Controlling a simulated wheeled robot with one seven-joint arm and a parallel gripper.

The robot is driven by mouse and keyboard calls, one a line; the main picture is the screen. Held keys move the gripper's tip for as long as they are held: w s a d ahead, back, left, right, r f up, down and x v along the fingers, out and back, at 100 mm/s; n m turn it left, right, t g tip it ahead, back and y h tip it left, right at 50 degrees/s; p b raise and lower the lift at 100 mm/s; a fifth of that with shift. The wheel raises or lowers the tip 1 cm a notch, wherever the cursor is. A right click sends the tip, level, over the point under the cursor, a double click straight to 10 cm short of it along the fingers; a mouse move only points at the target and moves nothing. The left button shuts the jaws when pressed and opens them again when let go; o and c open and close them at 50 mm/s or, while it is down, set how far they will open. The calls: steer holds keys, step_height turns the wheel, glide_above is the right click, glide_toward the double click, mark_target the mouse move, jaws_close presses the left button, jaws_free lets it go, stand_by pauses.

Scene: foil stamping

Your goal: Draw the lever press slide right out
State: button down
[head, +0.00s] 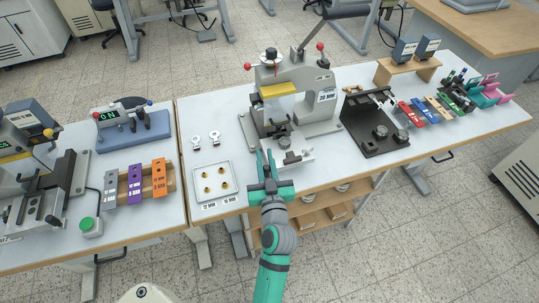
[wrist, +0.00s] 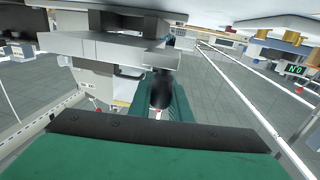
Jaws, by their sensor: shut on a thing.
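The lever press (head: 290,95) is grey with a yellow block and red-knobbed levers, and stands near the middle of the table. Its slide (head: 297,158) is a light metal plate that sticks out at the front of the press base, with dark knobs on it. In the wrist view the slide (wrist: 110,50) is a grey plate close above the fingers. My gripper (head: 266,160) is at the front left corner of the slide. In the wrist view its green fingers are shut on a black handle (wrist: 162,88). The handle's joint with the slide is partly hidden.
A white tray (head: 197,184) with several brass pieces lies left of my gripper. A black fixture (head: 376,145) stands right of the press. Coloured blocks and a digital display unit (head: 112,119) are farther left. The floor in front of the table is clear.

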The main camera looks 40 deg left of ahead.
steer(key=shift+d+f, duration=0.1)
steer(key=shift+d, duration=0.05)
steer(key=c, duration=1.9)
jaws_free()
steer(key=shift+s, duration=0.1)
steer(key=v, duration=1)
steer(key=shift+s+d, duration=0.25)
